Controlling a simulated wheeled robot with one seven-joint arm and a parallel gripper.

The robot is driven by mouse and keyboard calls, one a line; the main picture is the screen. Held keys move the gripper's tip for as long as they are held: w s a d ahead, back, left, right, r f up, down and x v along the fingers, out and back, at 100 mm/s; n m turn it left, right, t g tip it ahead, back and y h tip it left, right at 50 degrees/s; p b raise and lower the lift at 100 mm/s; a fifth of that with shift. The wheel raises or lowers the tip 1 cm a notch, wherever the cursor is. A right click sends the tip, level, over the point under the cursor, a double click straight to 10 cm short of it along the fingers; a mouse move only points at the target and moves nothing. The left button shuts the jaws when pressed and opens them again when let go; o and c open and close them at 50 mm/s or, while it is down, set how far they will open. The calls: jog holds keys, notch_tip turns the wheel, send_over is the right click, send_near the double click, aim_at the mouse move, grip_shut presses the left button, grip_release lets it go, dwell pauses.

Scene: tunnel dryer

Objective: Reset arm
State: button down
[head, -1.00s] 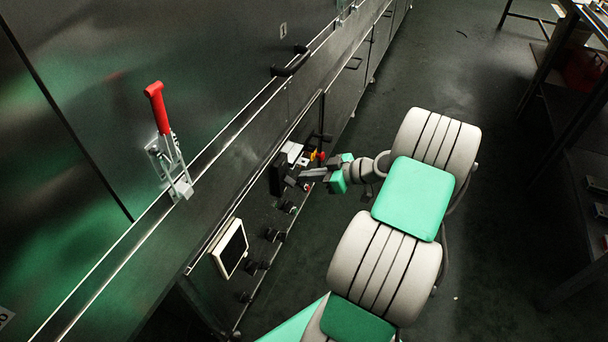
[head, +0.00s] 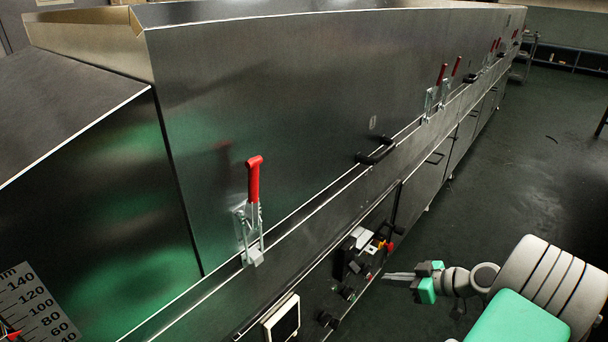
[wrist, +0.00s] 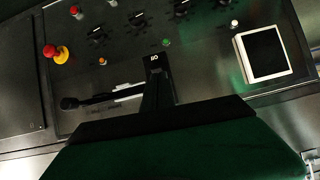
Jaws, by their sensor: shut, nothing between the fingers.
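My gripper (head: 402,276) is at the lower right of the head view, with grey fingers, green pads and my white and green arm behind it. The fingers are shut and empty. They point left toward the control panel (head: 322,312) on the dryer's front and appear apart from it. In the wrist view my gripper's dark fingers (wrist: 155,75) stand in front of the panel, and the green part of my arm fills the bottom. The panel carries several black knobs, a red and yellow emergency stop (wrist: 57,53) and a white-framed screen (wrist: 262,53).
The long steel dryer (head: 300,110) fills the left and middle of the head view. A red-handled clamp (head: 253,180) and a black handle (head: 376,152) stick out of it; more clamps lie farther back.

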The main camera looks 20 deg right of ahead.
jog(key=a+r+m+g+h+p, duration=0.1)
jog(key=a+r+g+p, duration=0.1)
jog(key=a+r+p, duration=0.5)
jog(key=a+r+g+h+p, duration=0.1)
jog(key=a+r+g+p, duration=0.2)
jog(key=r, duration=0.6)
jog(key=a+r+m+h+p, duration=0.1)
jog(key=a+r+p, duration=0.4)
jog(key=r+p, duration=0.25)
jog(key=s+a+r+m+h+p, duration=0.1)
jog(key=s+a+r+p, duration=0.2)
jog(key=r, duration=0.4)
jog(key=s+a+r+m+h+p, duration=0.1)
jog(key=s+a+r+m+p, duration=0.1)
jog(key=s+r+p, duration=0.2)
jog(key=s+a+r+m+g+h+p, duration=0.1)
jog(key=s+a+r+h+p, duration=0.1)
jog(key=r+p, duration=0.5)
notch_tip(320, 180, up, 3)
jog(key=shift+s+a+f+m, duration=0.1)
jog(key=shift+s+a+m, duration=0.2)
jog(key=shift+s+a, duration=0.6)
jog(key=shift+d, duration=0.1)
